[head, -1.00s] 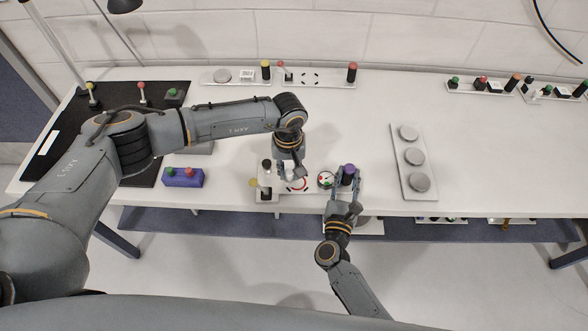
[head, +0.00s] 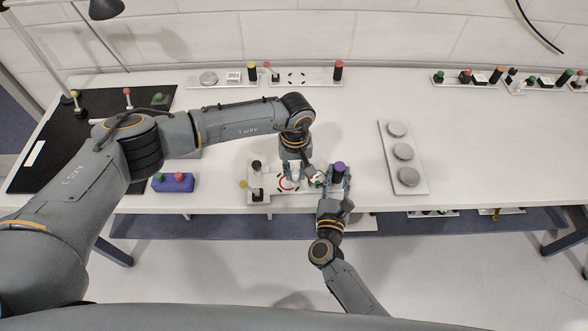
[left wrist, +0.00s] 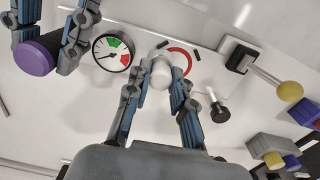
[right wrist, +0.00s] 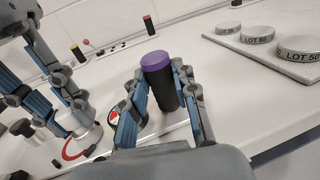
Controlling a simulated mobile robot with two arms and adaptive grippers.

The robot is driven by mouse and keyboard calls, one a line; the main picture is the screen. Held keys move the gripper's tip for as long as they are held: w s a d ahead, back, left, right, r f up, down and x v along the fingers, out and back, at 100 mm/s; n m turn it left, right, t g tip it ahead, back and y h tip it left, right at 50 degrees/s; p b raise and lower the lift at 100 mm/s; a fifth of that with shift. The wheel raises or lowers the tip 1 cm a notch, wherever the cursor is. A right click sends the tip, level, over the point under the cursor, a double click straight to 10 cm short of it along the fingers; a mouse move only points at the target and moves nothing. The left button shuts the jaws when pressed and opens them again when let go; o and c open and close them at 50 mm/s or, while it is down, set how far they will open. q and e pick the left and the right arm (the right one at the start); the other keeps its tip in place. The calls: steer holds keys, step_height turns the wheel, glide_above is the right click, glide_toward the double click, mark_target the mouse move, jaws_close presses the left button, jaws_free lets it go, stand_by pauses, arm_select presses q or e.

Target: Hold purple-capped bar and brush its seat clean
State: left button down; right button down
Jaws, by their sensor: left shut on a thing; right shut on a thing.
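The purple-capped black bar (head: 340,168) stands about upright between the fingers of my right gripper (head: 338,184), which is shut on it. My left gripper (left wrist: 161,92) is shut on a small white round-topped piece (left wrist: 161,73), possibly the brush. In the right wrist view this white piece (right wrist: 82,117) widens below the fingers. It is beside a red ring mark (left wrist: 182,58) on the white plate, close to the round gauge (left wrist: 113,48). Whether it touches the plate is unclear.
The plate also carries a black knob (left wrist: 220,112) and a yellow-balled lever (left wrist: 290,91). A purple block (head: 173,183) is left of it. A tray with three grey discs (head: 391,187) lies to the right. Fixture strips line the back; the table's right middle is clear.

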arm_select(q)
steer(key=shift+r, duration=2.9)
steer(key=shift+r, duration=0.15)
steer(key=shift+w+r, duration=0.1)
steer(key=shift+r, duration=1.25)
arm_select(e)
steer(key=c, duration=1)
jaws_free()
steer(key=shift+o, duration=0.2)
steer(key=s+a, duration=0.1)
steer(key=s, duration=1.1)
steer(key=shift+a, duration=0.2)
